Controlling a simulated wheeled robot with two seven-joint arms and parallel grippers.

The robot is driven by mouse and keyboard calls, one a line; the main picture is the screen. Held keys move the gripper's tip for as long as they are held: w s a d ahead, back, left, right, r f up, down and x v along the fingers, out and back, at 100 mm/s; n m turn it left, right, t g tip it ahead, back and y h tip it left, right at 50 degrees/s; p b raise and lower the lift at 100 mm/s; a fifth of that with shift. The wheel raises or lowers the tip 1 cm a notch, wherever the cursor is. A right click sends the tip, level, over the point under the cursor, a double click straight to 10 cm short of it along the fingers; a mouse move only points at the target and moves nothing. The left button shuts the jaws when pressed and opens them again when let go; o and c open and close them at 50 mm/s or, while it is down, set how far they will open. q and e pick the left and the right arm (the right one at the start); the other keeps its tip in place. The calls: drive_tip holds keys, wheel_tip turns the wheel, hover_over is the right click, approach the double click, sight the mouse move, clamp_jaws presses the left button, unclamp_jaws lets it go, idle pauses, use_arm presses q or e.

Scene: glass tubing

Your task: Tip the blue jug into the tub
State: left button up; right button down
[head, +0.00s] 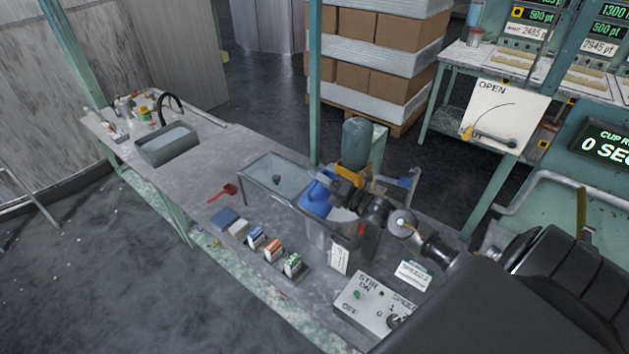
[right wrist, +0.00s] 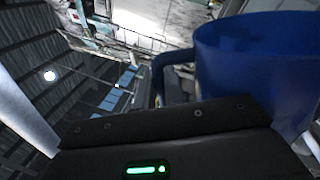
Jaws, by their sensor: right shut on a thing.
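The blue jug (head: 316,199) is above the bench, near the right end of a clear rectangular tub (head: 262,172). My right gripper (head: 338,188) is shut on the jug and partly covers it in the head view. In the right wrist view the jug (right wrist: 250,65) fills the upper right, with its handle side toward the gripper. I cannot tell how far the jug is tilted or what is in it. A small dark thing lies inside the clear tub. My left gripper is not in view.
A clear container with a white label (head: 338,258) stands below the jug. Small boxes (head: 273,250), a red scoop (head: 222,192) and a control panel (head: 372,303) are on the bench. A grey basin (head: 167,152) is at the far left. A dark green cylinder (head: 355,142) stands behind my gripper.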

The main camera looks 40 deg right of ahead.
drive_tip(key=m, duration=0.1)
drive_tip(key=d, duration=0.1)
drive_tip(key=m, duration=0.1)
drive_tip(key=shift+w+d+f+m, duration=0.3)
drive_tip(key=shift+d, duration=0.1)
drive_tip(key=shift+w+d+f+m+t+h+b, duration=0.2)
drive_tip(key=shift+d+f+m+h+b, duration=0.15)
drive_tip(key=shift+d+m, duration=0.45)
drive_tip(key=shift+w+d+f+m+t+h+b, duration=0.1)
drive_tip(key=shift+w+d+f+m+h+b, duration=0.2)
drive_tip(key=shift+d+m, duration=0.45)
drive_tip(key=shift+w+d+f+m+t+h+b, duration=0.2)
drive_tip(key=shift+d+f+m+b, duration=0.3)
drive_tip(key=shift+m, duration=0.45)
drive_tip(key=shift+w+d+r+m+h+p, duration=0.1)
drive_tip(key=shift+w+d+m+h, duration=0.1)
drive_tip(key=shift+d+m, duration=0.5)
drive_tip(key=shift+w+d+r+m+h+p, duration=0.1)
drive_tip(key=shift+w+d+r+m+h, duration=0.05)
drive_tip(key=shift+d+m, duration=0.55)
drive_tip(key=shift+w+d+r+m+h+p, duration=0.1)
drive_tip(key=shift+w+d+m+h, duration=0.1)
drive_tip(key=shift+d+m, duration=0.45)
